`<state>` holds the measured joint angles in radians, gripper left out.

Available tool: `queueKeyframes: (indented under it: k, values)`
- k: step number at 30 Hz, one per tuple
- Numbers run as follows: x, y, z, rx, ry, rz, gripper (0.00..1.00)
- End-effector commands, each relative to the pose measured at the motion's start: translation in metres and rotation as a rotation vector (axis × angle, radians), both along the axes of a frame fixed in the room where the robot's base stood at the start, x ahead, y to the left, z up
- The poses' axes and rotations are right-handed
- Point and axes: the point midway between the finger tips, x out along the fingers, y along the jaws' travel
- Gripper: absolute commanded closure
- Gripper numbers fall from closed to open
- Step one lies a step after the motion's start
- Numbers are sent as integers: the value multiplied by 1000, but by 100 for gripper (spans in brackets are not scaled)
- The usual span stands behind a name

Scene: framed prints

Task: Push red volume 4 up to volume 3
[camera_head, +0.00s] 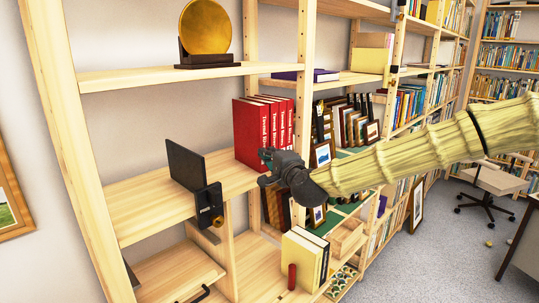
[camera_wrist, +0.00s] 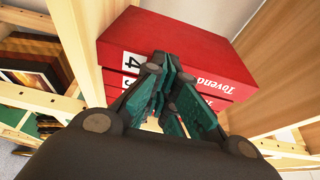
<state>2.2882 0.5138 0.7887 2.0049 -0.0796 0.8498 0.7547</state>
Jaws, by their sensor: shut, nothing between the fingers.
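Red volume 4 (camera_wrist: 180,48) stands upright with a white "4" label at its spine's foot. In the head view, its broad red cover (camera_head: 248,132) faces left at the left end of the red row. Volume 3 (camera_wrist: 221,90) is beside it, largely hidden by my fingers in the wrist view. Only a thin dark line shows between them; I cannot tell whether they touch. My gripper (camera_head: 265,165) is shut and empty at the lower front of the red books. In the wrist view, its fingertips (camera_wrist: 160,62) overlap the lower spine of volume 4; contact is unclear.
A black bookend (camera_head: 186,166) stands to the left on the same shelf (camera_head: 140,205), with bare wood between it and the books. A shelf upright (camera_head: 304,90) stands just right of the red row. Framed pictures (camera_head: 322,154) are beyond it.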

Motion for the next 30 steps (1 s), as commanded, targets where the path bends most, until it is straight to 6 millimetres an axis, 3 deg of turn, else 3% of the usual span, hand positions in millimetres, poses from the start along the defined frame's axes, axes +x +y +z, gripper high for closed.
queueKeyframes:
  k: [10,20,30]
  values:
    - [16,7,-1,-1,-1,0,100]
    - [16,7,0,0,0,0,100]
    - [-5,-2,-2,1,-1,6,100]
